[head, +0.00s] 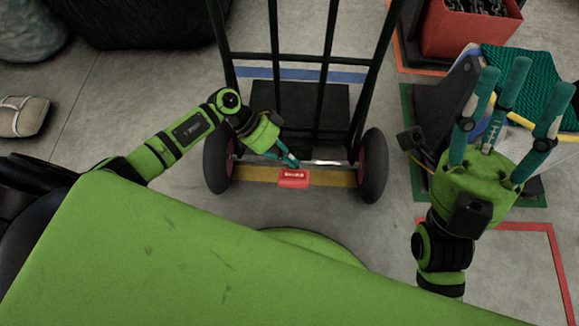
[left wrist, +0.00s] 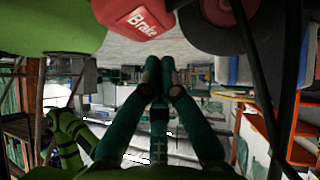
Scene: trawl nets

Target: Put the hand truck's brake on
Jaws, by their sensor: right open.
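The pedal, lettered "Brake", also shows at the top of the left wrist view (left wrist: 128,16). My left gripper (head: 290,161) is just above and behind the pedal, its teal fingers drawn together with nothing seen between them. I cannot tell whether they touch the pedal. My right gripper (head: 520,85) is open and empty, fingers up, to the right.
A red bin (head: 465,32) holding chain stands at the back right. A green net (head: 530,75) lies beside my right gripper. A dark bulky heap (head: 135,20) is at the back left, and a tan block (head: 23,117) lies far left.

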